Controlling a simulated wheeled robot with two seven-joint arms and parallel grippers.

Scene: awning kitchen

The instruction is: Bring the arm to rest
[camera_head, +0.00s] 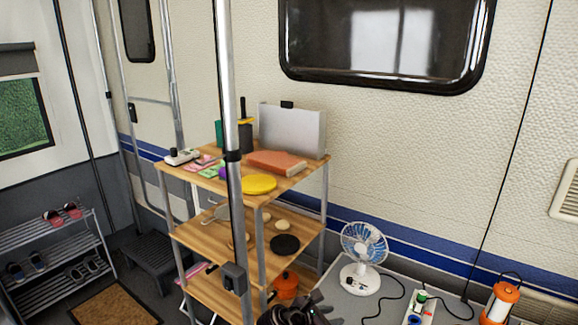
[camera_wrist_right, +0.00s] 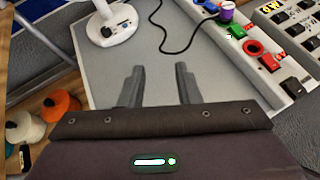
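My right gripper (camera_head: 300,314) shows as a dark shape at the bottom edge of the head view, in front of the grey table and to the right of the shelf. In the right wrist view its two fingers (camera_wrist_right: 158,86) stand apart with nothing between them, above the bare grey tabletop (camera_wrist_right: 160,58). My left gripper is not in view.
A white and blue fan (camera_head: 361,258) stands on the grey table (camera_head: 345,306), near a power strip (camera_wrist_right: 258,52) with coloured plugs and an orange lantern (camera_head: 500,301). A wooden shelf (camera_head: 290,182) holds several items. A metal pole (camera_head: 228,110) rises in front of it.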

